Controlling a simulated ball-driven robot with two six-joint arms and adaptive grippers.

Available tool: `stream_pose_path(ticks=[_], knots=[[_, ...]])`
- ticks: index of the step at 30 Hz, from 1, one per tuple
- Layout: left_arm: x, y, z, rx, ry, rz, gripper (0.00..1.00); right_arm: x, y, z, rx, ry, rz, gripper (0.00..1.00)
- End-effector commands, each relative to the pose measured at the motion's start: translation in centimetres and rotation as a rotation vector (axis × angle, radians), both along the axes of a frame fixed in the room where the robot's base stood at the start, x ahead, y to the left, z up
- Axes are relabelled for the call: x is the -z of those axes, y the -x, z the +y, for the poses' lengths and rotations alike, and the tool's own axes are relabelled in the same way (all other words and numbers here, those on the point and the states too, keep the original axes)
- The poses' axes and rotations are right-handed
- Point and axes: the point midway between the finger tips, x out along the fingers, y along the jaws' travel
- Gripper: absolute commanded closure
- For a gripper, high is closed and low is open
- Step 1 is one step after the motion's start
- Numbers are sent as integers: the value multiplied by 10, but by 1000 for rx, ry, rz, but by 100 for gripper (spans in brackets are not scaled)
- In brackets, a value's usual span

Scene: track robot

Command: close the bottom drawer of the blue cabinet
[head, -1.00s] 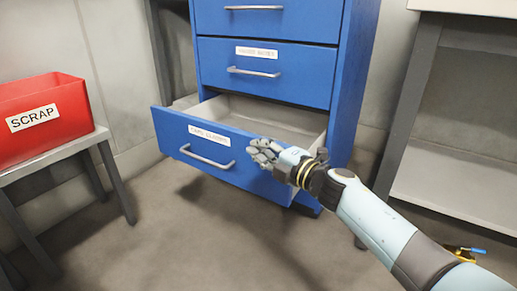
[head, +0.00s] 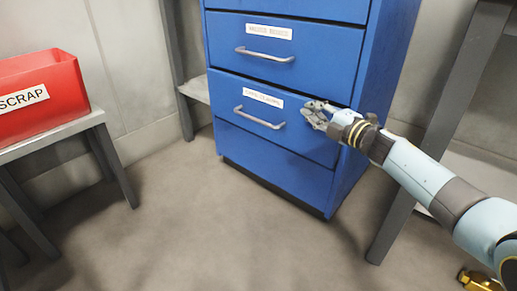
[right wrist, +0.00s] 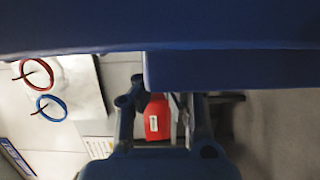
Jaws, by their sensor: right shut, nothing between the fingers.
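The blue cabinet (head: 290,178) stands in the middle of the head view. Its bottom drawer (head: 232,92), with a grey bar handle (head: 259,117) and a white label, looks flush or nearly flush with the cabinet front. No drawer inside shows. My right gripper (head: 313,112) is shut and empty at the right part of the drawer front, right of the handle. It looks against the front, but exact contact is unclear. In the right wrist view, blue surfaces (right wrist: 230,68) fill the top, beyond my right gripper (right wrist: 157,103). My left gripper is out of view.
A red SCRAP bin (head: 40,95) sits on a grey table (head: 55,137) at the left. A dark-legged bench (head: 435,135) stands right of the cabinet. The floor (head: 180,220) before the cabinet is clear. A brass-coloured object (head: 480,281) lies at the lower right.

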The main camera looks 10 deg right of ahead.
Motion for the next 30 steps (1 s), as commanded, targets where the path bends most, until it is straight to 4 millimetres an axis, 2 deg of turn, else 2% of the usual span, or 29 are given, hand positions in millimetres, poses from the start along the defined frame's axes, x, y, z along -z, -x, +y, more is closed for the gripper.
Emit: stream_pose_path(ticks=[9, 30], knots=[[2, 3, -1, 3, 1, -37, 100, 0, -9, -12, 0, -1, 0, 100], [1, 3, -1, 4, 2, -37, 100, -3, -11, -14, 5, 2, -3, 100]])
